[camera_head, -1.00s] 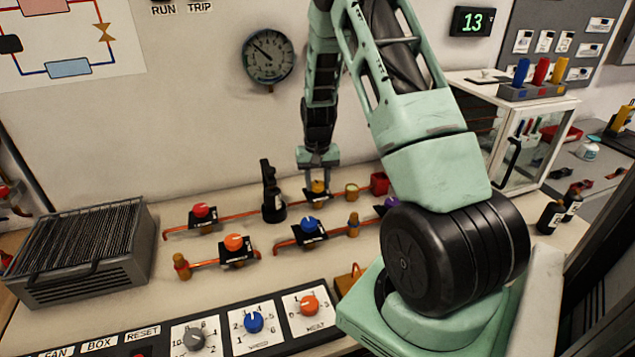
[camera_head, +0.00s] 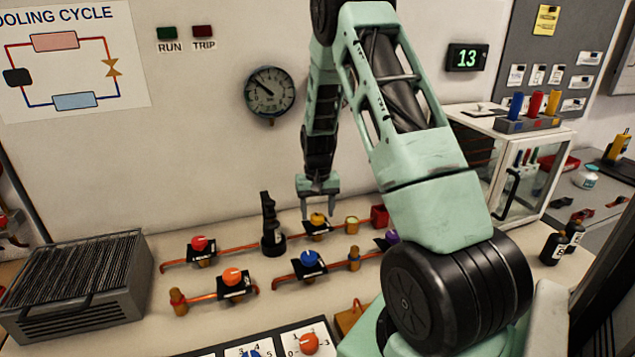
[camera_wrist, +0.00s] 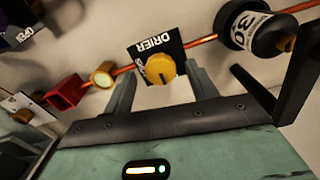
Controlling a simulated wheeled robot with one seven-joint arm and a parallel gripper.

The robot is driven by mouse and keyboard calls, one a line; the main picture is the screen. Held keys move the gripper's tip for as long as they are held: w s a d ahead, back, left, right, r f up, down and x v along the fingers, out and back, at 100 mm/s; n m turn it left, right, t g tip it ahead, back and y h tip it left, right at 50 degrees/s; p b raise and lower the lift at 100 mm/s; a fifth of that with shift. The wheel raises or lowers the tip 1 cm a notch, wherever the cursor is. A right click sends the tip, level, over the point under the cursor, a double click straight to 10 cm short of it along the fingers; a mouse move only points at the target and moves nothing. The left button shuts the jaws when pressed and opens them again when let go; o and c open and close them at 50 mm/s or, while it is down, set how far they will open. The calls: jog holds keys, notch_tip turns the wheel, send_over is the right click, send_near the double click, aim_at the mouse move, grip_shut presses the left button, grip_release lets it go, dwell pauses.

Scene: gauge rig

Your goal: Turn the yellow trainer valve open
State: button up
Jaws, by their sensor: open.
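The yellow trainer valve (camera_head: 317,219) has a round yellow knob on a black plate on the back copper pipe. In the wrist view its knob (camera_wrist: 160,70) sits between the finger ends. The plate reads "DRIER", upside down, and the knob hides part of another word. My gripper (camera_head: 318,208) is open and points down, just above and behind the knob. In the wrist view my gripper (camera_wrist: 160,82) has one finger on each side of the knob, with gaps showing. I see no clear contact.
A black cylinder (camera_head: 272,232) stands close left of the valve, also large in the wrist view (camera_wrist: 255,28). Red (camera_head: 199,244), orange (camera_head: 232,276), blue (camera_head: 309,258) and purple (camera_head: 391,237) knobs are nearby. A sight glass (camera_head: 351,224) and red block (camera_head: 380,215) lie right.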

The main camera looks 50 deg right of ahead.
aim_at(318, 217)
notch_tip(318, 217, up, 16)
jog(key=b, duration=0.1)
jog(key=shift+b, duration=0.4)
jog(key=shift+s, duration=0.1)
dwell(0.4)
